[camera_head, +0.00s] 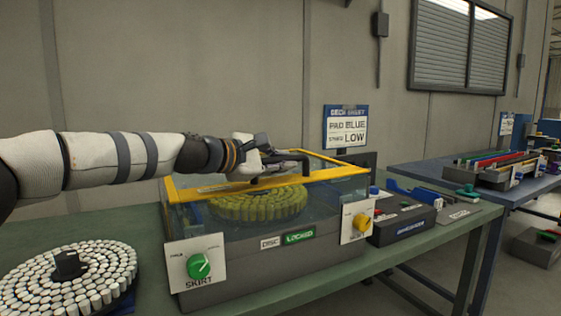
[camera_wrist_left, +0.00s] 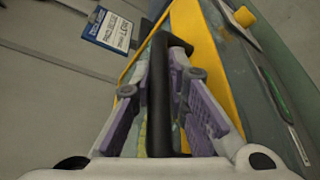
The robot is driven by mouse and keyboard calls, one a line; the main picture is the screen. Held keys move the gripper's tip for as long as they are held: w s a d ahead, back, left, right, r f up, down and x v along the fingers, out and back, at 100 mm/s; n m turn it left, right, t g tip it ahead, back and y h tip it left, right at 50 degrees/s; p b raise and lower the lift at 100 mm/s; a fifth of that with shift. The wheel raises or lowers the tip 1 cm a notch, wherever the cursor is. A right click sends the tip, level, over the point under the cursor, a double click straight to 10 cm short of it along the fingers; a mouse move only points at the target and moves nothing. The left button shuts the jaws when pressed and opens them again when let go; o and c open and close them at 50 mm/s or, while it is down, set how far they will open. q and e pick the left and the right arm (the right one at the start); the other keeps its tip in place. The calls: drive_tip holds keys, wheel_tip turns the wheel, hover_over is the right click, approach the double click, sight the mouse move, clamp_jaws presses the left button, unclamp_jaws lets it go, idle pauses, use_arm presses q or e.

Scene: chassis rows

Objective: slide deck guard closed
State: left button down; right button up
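The deck guard is a clear cover with a yellow frame (camera_head: 290,183) on top of a grey machine (camera_head: 240,271). It lies over the machine's top, and a yellow-green studded disc (camera_head: 258,206) shows through the clear front wall. A black bar handle (camera_head: 290,157) stands on the guard. My left gripper (camera_head: 285,164) is at this handle. In the left wrist view the handle (camera_wrist_left: 159,100) runs between the two purple-padded fingers, which close in against it near their tips. The yellow frame also shows there (camera_wrist_left: 197,50). My right gripper is not in view.
A green SKIRT knob (camera_head: 199,266), a green LOCKED label (camera_head: 299,237) and a yellow knob (camera_head: 361,222) are on the machine's front. A disc of white pegs (camera_head: 75,277) lies at front left. A dark control box (camera_head: 403,220) stands right. A sign (camera_head: 346,127) reads PAD BLUE, LOW.

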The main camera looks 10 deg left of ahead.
use_arm(q)
drive_tip(key=c, duration=1.6)
unclamp_jaws()
drive_tip(key=shift+s+d, duration=0.15)
drive_tip(key=shift+s, duration=0.05)
drive_tip(key=shift+o, duration=0.2)
drive_tip(key=v, duration=1.2)
drive_tip(key=shift+f, duration=0.1)
